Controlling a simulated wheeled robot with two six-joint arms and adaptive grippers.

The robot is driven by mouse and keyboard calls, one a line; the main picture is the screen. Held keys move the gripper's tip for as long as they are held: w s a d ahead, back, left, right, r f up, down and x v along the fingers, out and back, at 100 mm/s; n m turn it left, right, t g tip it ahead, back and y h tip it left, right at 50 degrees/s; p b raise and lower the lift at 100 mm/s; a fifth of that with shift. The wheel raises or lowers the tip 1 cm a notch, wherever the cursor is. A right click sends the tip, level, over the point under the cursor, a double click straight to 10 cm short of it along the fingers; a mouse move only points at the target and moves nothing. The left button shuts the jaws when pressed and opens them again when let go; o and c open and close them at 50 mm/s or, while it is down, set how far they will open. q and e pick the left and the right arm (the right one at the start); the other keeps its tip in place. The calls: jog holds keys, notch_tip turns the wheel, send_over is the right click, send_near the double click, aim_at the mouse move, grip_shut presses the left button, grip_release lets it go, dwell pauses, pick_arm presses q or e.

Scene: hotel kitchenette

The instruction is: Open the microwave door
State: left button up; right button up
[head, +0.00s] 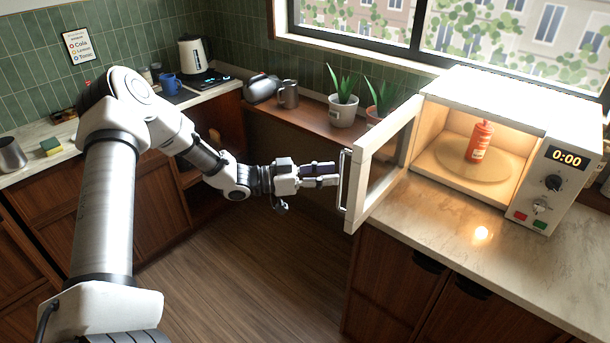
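The white microwave (571,140) stands on the right counter. Its door (384,165) is swung wide open toward the left, with the lit interior showing. The door's upright bar handle (345,182) is on the door's free edge, at its left. My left gripper (337,175) reaches in from the left, its fingertips right at the handle. Whether the fingers are closed around the bar or only beside it, I cannot tell. A red bottle (480,142) stands on the round turntable (450,162) inside. My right gripper is not in view.
Two potted plants (343,110) stand on a wooden ledge behind the door, beside a metal mug (288,95) and a toaster (261,88). The marble counter (440,232) before the microwave is clear. Open floor (250,270) lies below my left arm.

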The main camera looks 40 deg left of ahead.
pick_arm(q)
jog(key=v, duration=0.8)
jog(key=shift+s+a, duration=0.15)
jog(key=shift+a, duration=0.1)
jog(key=shift+f, duration=0.15)
